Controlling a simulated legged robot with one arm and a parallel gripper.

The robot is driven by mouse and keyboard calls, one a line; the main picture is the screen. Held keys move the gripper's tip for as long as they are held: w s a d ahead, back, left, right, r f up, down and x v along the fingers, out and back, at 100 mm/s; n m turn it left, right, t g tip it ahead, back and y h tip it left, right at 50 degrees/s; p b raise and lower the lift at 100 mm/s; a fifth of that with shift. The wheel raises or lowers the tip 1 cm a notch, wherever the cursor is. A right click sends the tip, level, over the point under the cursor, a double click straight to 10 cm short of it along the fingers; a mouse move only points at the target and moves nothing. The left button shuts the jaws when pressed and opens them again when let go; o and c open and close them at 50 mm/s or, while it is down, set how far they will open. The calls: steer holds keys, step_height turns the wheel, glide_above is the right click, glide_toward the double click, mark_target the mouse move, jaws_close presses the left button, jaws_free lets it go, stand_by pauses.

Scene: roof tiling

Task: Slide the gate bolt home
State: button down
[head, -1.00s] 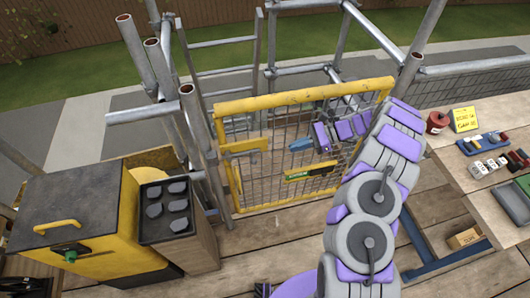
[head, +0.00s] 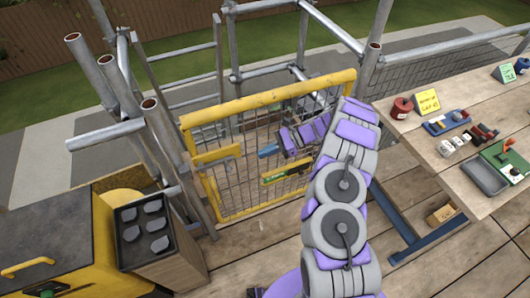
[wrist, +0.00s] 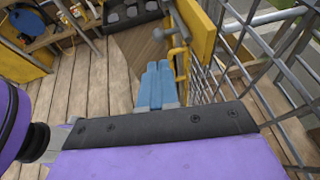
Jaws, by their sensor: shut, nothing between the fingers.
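The yellow-framed mesh gate (head: 262,104) stands upright in the middle of the head view. A yellow plate (head: 216,154) sits at its left side with the grey bolt (head: 229,163) by it. My gripper (head: 268,150) is in front of the mesh, right of the bolt, pointing left. Its blue fingers (wrist: 155,84) are together and empty. They look close to the bolt, but I cannot tell whether they touch. The bolt's tip is not clear.
Scaffold tubes (head: 120,90) stand left of the gate. A yellow box (head: 60,240) and a black tray (head: 145,228) of dark pieces are at lower left. A workbench (head: 450,95) with small items is at right. The mesh runs close beside my gripper.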

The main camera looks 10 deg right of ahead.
steer(key=b, duration=0.2)
glide_toward(227, 169)
steer(key=a+f, duration=0.4)
steer(key=a, duration=0.1)
steer(key=shift+w+d+r, duration=0.1)
steer(key=shift+d+r, duration=0.05)
steer(key=shift+r, duration=0.1)
steer(key=a, duration=0.1)
steer(key=s+a, duration=0.1)
steer(key=a, duration=0.2)
steer(key=shift+s+a, duration=0.3)
steer(key=shift+a, duration=0.1)
steer(key=shift+d, duration=0.15)
steer(key=shift+r, duration=0.15)
steer(key=shift+d+r+p, duration=0.2)
steer(key=shift+d+p, duration=0.1)
steer(key=shift+p, duration=0.1)
steer(key=p+v, duration=0.3)
steer(key=v, duration=0.9)
steer(key=shift+w+d, duration=0.25)
steer(key=shift+d, duration=0.1)
